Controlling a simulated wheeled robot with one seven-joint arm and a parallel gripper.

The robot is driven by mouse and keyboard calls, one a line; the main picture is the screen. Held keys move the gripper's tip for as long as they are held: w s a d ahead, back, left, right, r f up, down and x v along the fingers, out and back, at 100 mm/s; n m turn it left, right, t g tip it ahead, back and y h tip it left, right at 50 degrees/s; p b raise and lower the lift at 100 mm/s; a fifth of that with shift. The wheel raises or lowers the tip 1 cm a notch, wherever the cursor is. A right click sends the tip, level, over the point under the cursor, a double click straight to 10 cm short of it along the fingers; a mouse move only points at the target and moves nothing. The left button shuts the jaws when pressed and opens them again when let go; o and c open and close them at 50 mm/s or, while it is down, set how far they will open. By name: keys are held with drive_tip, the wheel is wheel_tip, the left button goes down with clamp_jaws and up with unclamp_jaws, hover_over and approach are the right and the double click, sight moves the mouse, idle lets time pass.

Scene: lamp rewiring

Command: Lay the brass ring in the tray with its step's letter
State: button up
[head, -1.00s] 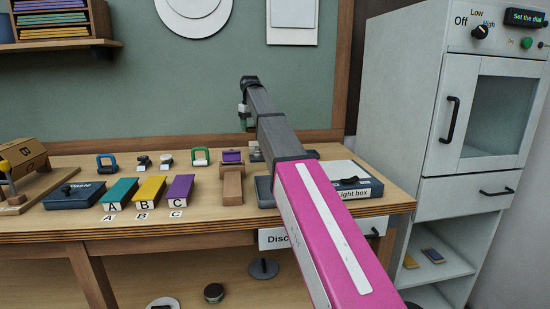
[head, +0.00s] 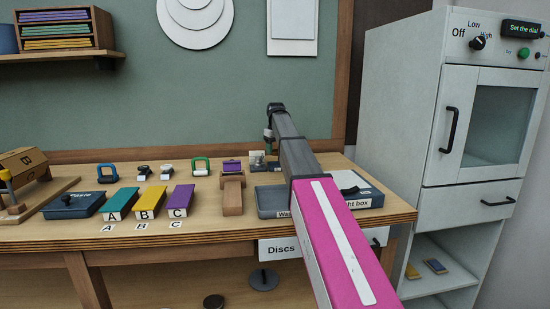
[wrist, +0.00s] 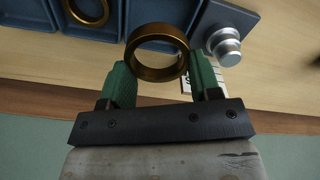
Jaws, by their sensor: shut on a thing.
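My gripper (wrist: 158,84) is shut on a brass ring (wrist: 157,74); its green fingertips grip the ring from either side in the wrist view. The ring hangs above the table close to the back wall. In the head view only the back of my gripper (head: 268,137) shows, beyond my arm, and the held ring is hidden. Blue-grey trays (wrist: 25,14) lie at the upper left of the wrist view. One holds a second brass ring (wrist: 88,23). Their letters do not show. In the head view my arm hides most of that area.
A silver knobbed piece (wrist: 225,46) on a grey plate stands beside the held ring. Teal (head: 119,202), yellow (head: 151,200) and purple (head: 181,199) blocks marked A, B and C lie left. A grey tray (head: 272,200) with a partly hidden label sits at the front.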

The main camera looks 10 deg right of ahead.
drive_tip(key=shift+f, duration=1.9)
drive_tip(key=shift+f, duration=0.6)
drive_tip(key=o, duration=1.1)
drive_tip(key=shift+o, duration=0.2)
wheel_tip(320, 180, up, 13)
drive_tip(key=shift+s, duration=0.35)
drive_tip(key=shift+r, duration=0.1)
